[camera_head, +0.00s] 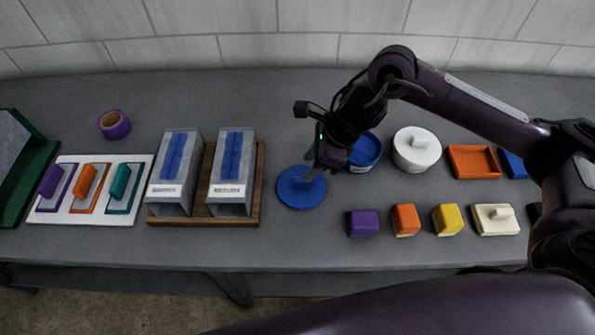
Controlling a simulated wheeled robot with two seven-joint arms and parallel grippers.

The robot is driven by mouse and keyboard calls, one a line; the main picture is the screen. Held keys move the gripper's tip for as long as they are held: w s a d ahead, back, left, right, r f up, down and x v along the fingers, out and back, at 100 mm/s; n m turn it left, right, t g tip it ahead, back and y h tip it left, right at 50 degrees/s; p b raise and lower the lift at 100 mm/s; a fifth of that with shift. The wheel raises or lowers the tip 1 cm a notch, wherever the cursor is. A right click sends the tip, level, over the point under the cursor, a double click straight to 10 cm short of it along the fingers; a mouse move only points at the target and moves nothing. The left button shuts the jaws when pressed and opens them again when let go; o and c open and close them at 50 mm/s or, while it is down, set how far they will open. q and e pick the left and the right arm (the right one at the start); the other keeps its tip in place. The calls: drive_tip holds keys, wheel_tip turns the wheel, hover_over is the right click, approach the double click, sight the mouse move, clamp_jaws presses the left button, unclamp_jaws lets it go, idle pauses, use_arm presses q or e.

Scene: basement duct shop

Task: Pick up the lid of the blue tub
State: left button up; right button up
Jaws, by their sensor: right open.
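The lid of the blue tub (296,194) is a round blue disc with a raised handle. It lies flat on the grey table, left of the blue tub (367,152). The tub stands uncovered behind my right arm, which hides part of it. My right gripper (318,165) is open, its fingers at or just above the lid's handle. I cannot tell whether they touch it. My left gripper is out of view.
A wooden tray (257,190) with two grey ducts stands left of the lid. A white lidded tub (417,149) and an orange tray (473,162) are at the right. Purple (363,223), orange (405,220) and yellow (448,219) blocks line the front.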

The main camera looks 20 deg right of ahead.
sight(301, 183)
drive_tip(key=shift+w+d+f+n+h+p, duration=0.15)
drive_tip(key=shift+d+f+n+p, duration=0.1)
drive_tip(key=shift+f, duration=0.15)
drive_tip(key=shift+s+d+f+n+h+p, duration=0.15)
drive_tip(key=shift+f+p, duration=0.1)
drive_tip(key=shift+f, duration=0.15)
drive_tip(key=shift+w+a+f+p, duration=0.15)
drive_tip(key=shift+a+f+p, duration=0.05)
drive_tip(key=shift+f+p, duration=0.15)
drive_tip(key=p+x, duration=0.2)
drive_tip(key=x, duration=0.1)
drive_tip(key=shift+w+a+f, duration=0.15)
drive_tip(key=shift+f, duration=0.15)
drive_tip(key=shift+w+a+f, duration=0.1)
drive_tip(key=shift+a+f, duration=0.05)
drive_tip(key=shift+f, duration=0.3)
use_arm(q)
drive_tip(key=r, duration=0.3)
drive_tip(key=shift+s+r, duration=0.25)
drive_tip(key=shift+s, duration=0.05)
use_arm(e)
clamp_jaws()
